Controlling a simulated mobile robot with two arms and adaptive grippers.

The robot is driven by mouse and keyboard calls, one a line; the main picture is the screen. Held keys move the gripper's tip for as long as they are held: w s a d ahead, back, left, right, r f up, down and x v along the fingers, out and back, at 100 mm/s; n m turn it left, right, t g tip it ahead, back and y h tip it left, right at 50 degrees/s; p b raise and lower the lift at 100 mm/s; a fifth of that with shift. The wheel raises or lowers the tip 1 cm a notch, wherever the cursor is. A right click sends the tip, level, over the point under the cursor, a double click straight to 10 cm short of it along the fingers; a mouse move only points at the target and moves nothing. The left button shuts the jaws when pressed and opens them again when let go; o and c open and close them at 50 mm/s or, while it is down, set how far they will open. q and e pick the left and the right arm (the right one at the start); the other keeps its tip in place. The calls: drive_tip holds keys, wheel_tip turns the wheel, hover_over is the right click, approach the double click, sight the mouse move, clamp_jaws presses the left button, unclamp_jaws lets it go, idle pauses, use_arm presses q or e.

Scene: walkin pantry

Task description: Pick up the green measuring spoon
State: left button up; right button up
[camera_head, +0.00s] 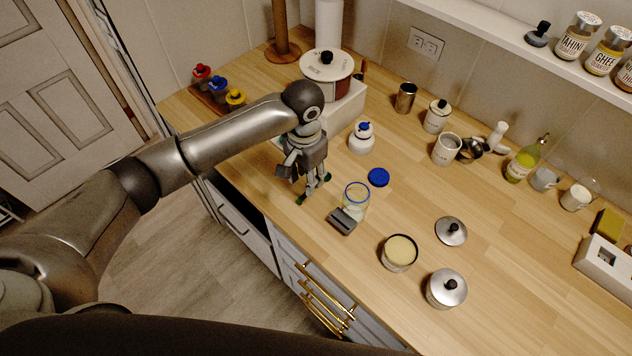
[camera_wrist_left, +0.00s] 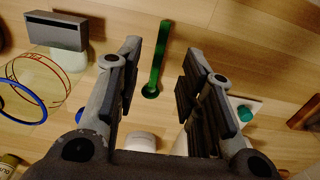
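The green measuring spoon (camera_wrist_left: 159,55) lies on the wooden counter in the left wrist view, its long handle pointing away and its small bowl end nearer. In the head view its green end (camera_head: 301,199) shows beside my left gripper, which hides part of it. My left gripper (camera_head: 314,190) points down over the spoon with its fingers spread. In the left wrist view the gripper (camera_wrist_left: 160,75) is open, and the spoon lies in the gap between the fingers, not clamped. My right gripper is in neither view.
A clear jar with a blue rim (camera_head: 355,198) and a grey block (camera_head: 342,222) stand close to the right of my gripper. A blue lid (camera_head: 378,177) and a white bottle (camera_head: 362,138) are behind. The counter's front edge is close by.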

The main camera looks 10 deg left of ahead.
use_arm(q)
drive_tip(key=shift+f, duration=0.35)
drive_tip(key=shift+w+f, duration=0.1)
drive_tip(key=shift+f, duration=0.2)
wheel_tip(320, 180, down, 4)
drive_tip(key=shift+f+p, duration=0.25)
drive_tip(key=shift+p, duration=0.85)
drive_tip(key=shift+f, duration=0.25)
clamp_jaws()
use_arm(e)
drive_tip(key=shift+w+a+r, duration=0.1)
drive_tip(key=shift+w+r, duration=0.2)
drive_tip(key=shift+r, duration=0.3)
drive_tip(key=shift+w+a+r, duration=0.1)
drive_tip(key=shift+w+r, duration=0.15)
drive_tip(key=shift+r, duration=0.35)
